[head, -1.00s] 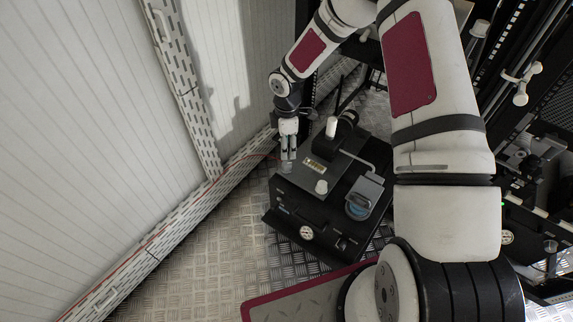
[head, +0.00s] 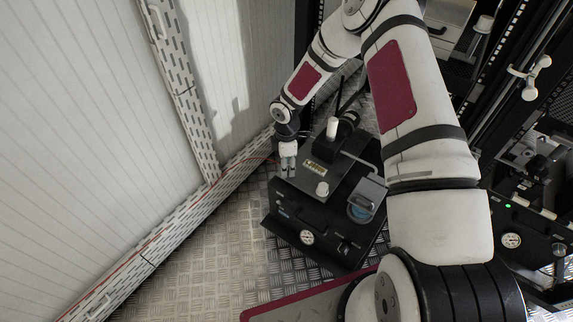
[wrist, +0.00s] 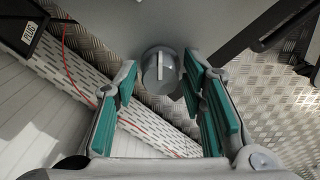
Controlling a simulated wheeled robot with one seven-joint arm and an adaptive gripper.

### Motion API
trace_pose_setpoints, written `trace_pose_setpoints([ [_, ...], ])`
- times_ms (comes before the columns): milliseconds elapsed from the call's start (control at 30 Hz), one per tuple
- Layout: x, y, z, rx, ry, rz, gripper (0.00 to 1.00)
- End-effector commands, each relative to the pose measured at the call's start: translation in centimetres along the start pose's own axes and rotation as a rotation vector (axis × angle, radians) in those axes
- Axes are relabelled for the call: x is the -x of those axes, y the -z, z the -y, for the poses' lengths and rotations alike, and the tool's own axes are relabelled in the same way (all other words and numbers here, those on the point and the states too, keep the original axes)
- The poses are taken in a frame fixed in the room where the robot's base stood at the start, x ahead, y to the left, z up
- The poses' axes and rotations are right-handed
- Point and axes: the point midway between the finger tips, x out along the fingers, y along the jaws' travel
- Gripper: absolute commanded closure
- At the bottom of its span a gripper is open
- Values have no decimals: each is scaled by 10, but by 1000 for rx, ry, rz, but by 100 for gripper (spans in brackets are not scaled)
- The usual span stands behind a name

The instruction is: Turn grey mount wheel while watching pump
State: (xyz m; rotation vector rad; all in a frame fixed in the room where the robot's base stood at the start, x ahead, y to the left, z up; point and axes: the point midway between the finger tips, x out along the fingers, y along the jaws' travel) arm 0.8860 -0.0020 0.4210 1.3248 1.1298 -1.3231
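The grey wheel (wrist: 160,70) is a round knob with a pale raised bar across its face, at the upper middle of the wrist view. My gripper (wrist: 164,84) is open, with its teal finger pads on either side of the wheel; I cannot tell whether they touch it. In the head view my gripper (head: 287,168) points down at the left edge of a black unit (head: 290,212) on the floor, which seems to be the pump. The unit has a round gauge (head: 307,237) on its front. The wheel is hard to make out in the head view.
A white panel wall (head: 90,130) with a perforated rail (head: 190,205) and red cable stands close on the left. Black racks (head: 535,190) with equipment stand on the right. Bare tread-plate floor (head: 205,270) lies in front of the unit.

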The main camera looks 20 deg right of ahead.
Motion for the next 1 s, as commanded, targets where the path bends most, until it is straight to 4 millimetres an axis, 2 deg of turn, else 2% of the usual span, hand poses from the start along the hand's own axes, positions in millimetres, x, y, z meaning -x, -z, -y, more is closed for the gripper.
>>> trace_pose_setpoints([
  [33,0,0,0,0,0,0,81],
  [100,0,0,0,0,0,0,97],
  [133,0,0,0,0,0,0,100],
  [567,0,0,0,-67,0,1,100],
  [1000,0,0,0,-421,-1,1,100],
])
